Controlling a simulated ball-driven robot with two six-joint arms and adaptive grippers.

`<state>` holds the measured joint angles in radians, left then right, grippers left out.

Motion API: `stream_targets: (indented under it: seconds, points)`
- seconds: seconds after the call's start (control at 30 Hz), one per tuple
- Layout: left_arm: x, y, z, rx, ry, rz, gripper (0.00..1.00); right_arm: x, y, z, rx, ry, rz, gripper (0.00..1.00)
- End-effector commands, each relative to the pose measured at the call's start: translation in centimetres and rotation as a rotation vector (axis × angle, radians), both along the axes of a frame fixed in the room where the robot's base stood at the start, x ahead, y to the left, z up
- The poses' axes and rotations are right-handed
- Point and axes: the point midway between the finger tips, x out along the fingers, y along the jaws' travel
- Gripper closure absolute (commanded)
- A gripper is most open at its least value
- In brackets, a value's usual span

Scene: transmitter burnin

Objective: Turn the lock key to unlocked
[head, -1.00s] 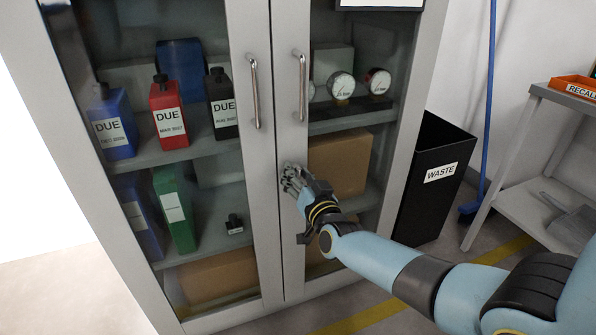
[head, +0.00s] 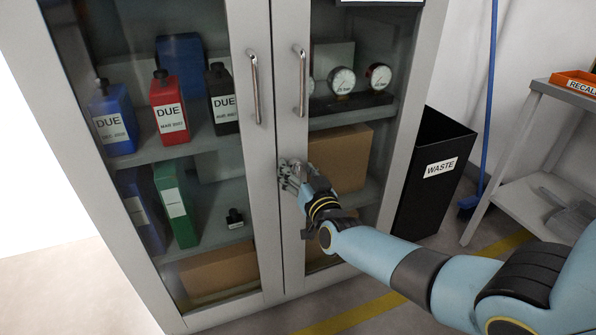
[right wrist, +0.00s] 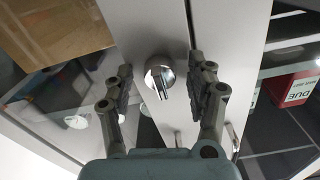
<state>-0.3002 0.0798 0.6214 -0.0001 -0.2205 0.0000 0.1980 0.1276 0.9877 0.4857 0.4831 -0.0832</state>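The lock key (right wrist: 164,86) is a shiny metal piece on a round lock on the cabinet door frame, seen in the right wrist view. My right gripper (right wrist: 161,78) is open, with one finger on each side of the lock and a visible gap to it on both sides. In the head view my right gripper (head: 292,174) is at the cabinet's middle, below the two door handles, and hides the lock there. I cannot tell from these views whether the key stands at locked or unlocked. My left gripper is not in view.
The glass-door cabinet (head: 259,190) is shut, with bottles, gauges and boxes inside. Metal handles (head: 254,88) and (head: 300,82) stick out above my gripper. A black waste bin (head: 437,175) stands right of the cabinet, then a grey shelf cart (head: 550,195) with an orange tray (head: 575,84).

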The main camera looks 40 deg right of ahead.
Motion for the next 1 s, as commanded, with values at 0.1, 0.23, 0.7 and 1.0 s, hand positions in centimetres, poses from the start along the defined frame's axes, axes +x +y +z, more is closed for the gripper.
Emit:
stream_targets:
  seconds: [0.1, 0.23, 0.7, 1.0]
  points:
    - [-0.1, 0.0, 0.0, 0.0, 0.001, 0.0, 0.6, 0.0, 0.0, 0.1, 0.0, -0.001, 0.0, 0.43]
    - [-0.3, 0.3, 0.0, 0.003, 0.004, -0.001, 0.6, -0.1, 0.0, 0.1, 0.0, -0.001, 0.0, 0.43]
    - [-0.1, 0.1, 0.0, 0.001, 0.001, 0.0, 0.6, -8.3, 2.0, -0.1, 0.001, 0.002, 0.0, 0.43]
    - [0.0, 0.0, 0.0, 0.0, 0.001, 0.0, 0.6, -11.5, 2.8, 0.0, 0.0, -0.001, 0.0, 0.43]
